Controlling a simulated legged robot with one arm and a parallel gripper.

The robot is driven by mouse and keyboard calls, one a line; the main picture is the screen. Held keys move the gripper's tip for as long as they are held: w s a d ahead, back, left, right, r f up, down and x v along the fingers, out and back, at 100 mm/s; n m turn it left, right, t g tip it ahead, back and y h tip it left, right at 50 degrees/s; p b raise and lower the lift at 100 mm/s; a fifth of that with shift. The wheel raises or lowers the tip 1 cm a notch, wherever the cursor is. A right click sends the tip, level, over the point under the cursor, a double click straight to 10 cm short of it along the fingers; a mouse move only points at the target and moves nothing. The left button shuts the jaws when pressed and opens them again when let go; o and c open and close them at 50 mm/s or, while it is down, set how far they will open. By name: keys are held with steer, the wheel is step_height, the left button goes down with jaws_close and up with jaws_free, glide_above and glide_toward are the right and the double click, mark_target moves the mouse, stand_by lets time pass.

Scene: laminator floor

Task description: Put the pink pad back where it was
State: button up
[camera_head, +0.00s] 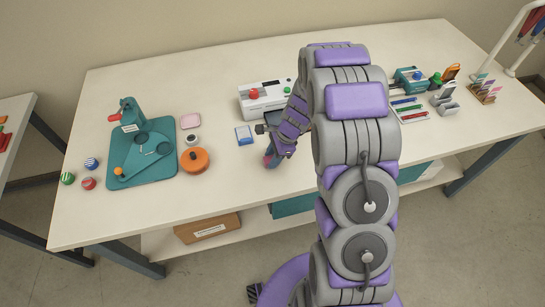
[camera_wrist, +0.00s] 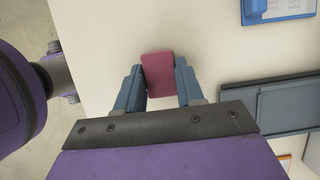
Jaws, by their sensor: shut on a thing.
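The pink pad (camera_wrist: 159,74), a small deep-pink block, is between the two blue fingers of my gripper (camera_wrist: 160,88) in the wrist view. The fingers are shut on its sides, and its far end sticks out past the tips. In the head view my gripper (camera_head: 272,160) is over the front middle part of the white table (camera_head: 330,190), pointing down. I cannot tell whether the pad touches the tabletop.
A blue-framed item (camera_head: 244,135) and a white machine (camera_head: 266,98) are close by. To the left are an orange round container (camera_head: 194,160), a pale pink tile (camera_head: 190,121) and a green board (camera_head: 140,155). Pens (camera_head: 408,110) lie to the right. The table's front strip is clear.

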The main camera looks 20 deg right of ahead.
steer(key=o, duration=1)
